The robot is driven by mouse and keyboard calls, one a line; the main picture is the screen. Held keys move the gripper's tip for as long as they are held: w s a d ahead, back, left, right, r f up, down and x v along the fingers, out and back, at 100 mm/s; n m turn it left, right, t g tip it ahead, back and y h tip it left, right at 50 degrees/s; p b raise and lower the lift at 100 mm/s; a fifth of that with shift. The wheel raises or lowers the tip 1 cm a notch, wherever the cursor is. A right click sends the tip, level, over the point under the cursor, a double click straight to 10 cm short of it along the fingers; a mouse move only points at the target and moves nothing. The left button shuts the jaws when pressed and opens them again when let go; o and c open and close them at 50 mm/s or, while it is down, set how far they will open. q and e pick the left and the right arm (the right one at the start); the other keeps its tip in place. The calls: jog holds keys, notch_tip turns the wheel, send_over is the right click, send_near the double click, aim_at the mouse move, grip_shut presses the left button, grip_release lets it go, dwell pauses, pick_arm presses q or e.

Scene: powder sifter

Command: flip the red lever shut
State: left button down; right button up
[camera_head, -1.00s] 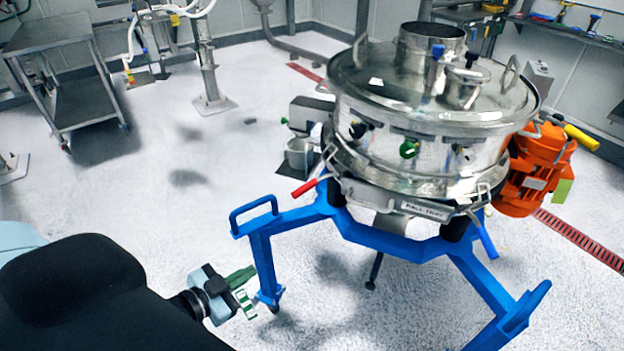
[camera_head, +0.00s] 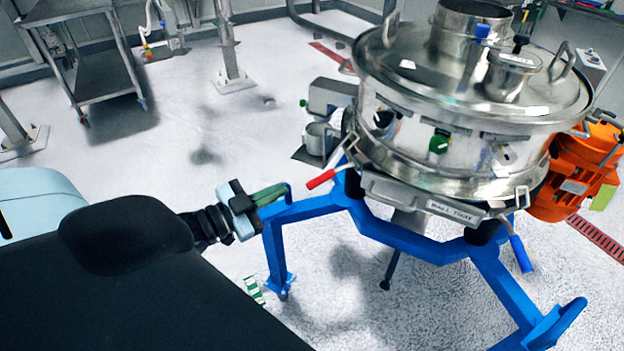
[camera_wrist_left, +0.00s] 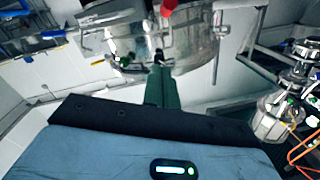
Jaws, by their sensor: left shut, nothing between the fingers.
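The red lever (camera_head: 321,179) sticks out to the left from the lower rim of the steel sifter (camera_head: 455,120), just above the blue frame. Its tip points left and slightly down. My left gripper (camera_head: 283,190) is shut and empty, with its green fingers pointing right toward the lever. The left wrist view shows the shut green fingers (camera_wrist_left: 161,84) below the sifter body (camera_wrist_left: 130,40). My right gripper is out of view.
The blue frame (camera_head: 410,240) stands under the sifter, close to my left gripper. A blue-handled lever (camera_head: 520,254) hangs at the sifter's front right. An orange motor (camera_head: 580,175) is at the right. A steel cart (camera_head: 105,75) stands far left, with clear floor between.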

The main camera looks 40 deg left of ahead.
pick_arm(q)
send_over(312, 181)
jog(key=s+d, duration=0.2)
jog(key=s, duration=0.1)
jog(key=shift+w+a+f, duration=0.2)
jog(key=shift+w+f, duration=0.1)
jog(key=shift+f, duration=0.35)
jog(key=shift+w+a+f, duration=0.2)
jog(key=shift+w+f, duration=0.1)
jog(key=shift+f, duration=0.3)
jog(key=shift+w+a+f, duration=0.2)
jog(key=shift+w+f, duration=0.1)
jog(key=shift+f, duration=0.35)
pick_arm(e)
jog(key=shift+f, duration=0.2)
pick_arm(q)
jog(key=shift+f, duration=0.1)
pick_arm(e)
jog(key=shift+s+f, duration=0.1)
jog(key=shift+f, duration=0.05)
